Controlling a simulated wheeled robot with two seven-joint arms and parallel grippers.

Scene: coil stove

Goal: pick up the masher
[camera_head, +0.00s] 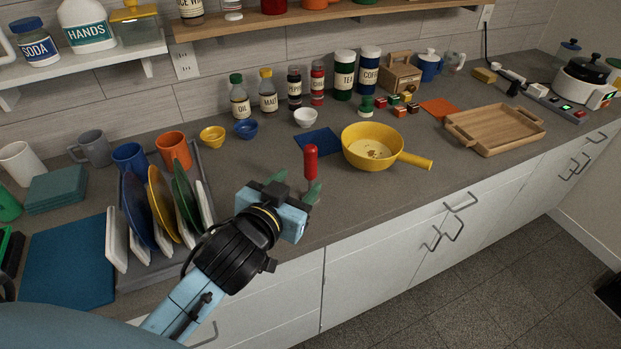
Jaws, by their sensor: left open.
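The masher (310,161) shows as an upright red handle with a dark lower part, near the front of the grey counter. Its lower end is hidden behind my left gripper. My left gripper (296,184) is open, with its two fingertips pointing away toward the back of the counter. The handle rises close to the right-hand fingertip. I cannot tell whether they touch or whether the handle is between the fingers. My right gripper is out of view.
A yellow pan (372,146) stands right of the masher, its handle pointing right. A dish rack (203,165) with upright plates is close on the left. A blue mat (318,141) and small bowls lie behind. A wooden tray (496,130) is farther right.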

